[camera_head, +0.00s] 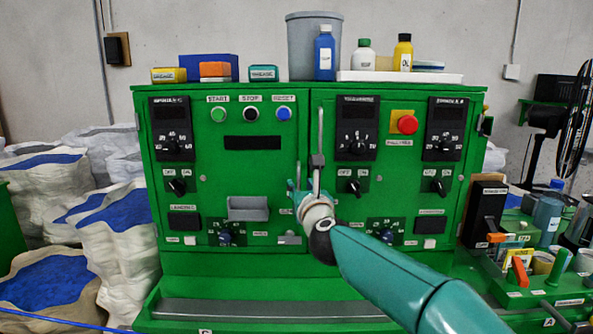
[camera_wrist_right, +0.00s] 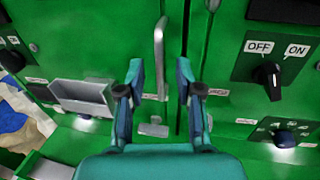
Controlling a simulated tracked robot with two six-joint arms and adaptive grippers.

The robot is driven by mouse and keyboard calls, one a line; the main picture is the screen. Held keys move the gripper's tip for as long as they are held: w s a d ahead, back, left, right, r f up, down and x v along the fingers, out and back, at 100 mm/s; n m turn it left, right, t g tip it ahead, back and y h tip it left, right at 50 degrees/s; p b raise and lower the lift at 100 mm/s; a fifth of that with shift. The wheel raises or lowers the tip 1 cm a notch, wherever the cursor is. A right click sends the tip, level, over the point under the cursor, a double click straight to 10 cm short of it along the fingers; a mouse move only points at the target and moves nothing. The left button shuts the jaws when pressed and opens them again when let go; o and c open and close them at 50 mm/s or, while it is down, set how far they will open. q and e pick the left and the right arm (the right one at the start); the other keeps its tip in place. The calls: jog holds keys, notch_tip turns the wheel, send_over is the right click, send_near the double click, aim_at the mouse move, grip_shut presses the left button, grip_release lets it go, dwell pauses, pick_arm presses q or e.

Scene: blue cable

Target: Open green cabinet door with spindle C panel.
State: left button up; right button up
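The green cabinet (camera_head: 265,180) has two doors with a seam down the middle. The left door carries the spindle C panel (camera_head: 171,129), a black plate with a dial, at its upper left. This door looks closed. Its slim vertical grey handle (camera_wrist_right: 159,60) is by the seam; in the head view my right gripper partly hides it. My right gripper (camera_head: 304,188) is in front of the seam. In the wrist view my right gripper (camera_wrist_right: 160,76) is open, with the handle appearing between its fingers; contact cannot be told. My left gripper is not in view.
The right door has its own vertical handle (camera_head: 320,135), a red emergency button (camera_head: 407,124) and more dials. A small grey tray (camera_head: 248,208) juts from the left door. Bottles and a grey bin (camera_head: 302,45) stand on top. White sacks (camera_head: 110,235) are at left.

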aim_at(299, 182)
jog(key=shift+w+a+r+p, duration=0.15)
jog(key=shift+w+p, duration=0.2)
jog(key=shift+w, duration=0.25)
jog(key=shift+w+a+p, duration=0.1)
jog(key=shift+w+p, duration=0.2)
jog(key=shift+w, duration=0.3)
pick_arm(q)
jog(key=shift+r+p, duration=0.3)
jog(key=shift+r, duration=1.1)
pick_arm(e)
jog(key=shift+w+a+f, duration=0.1)
jog(key=shift+w+f, duration=0.1)
jog(key=shift+w, duration=0.35)
jog(key=shift+c, duration=0.2)
grip_shut()
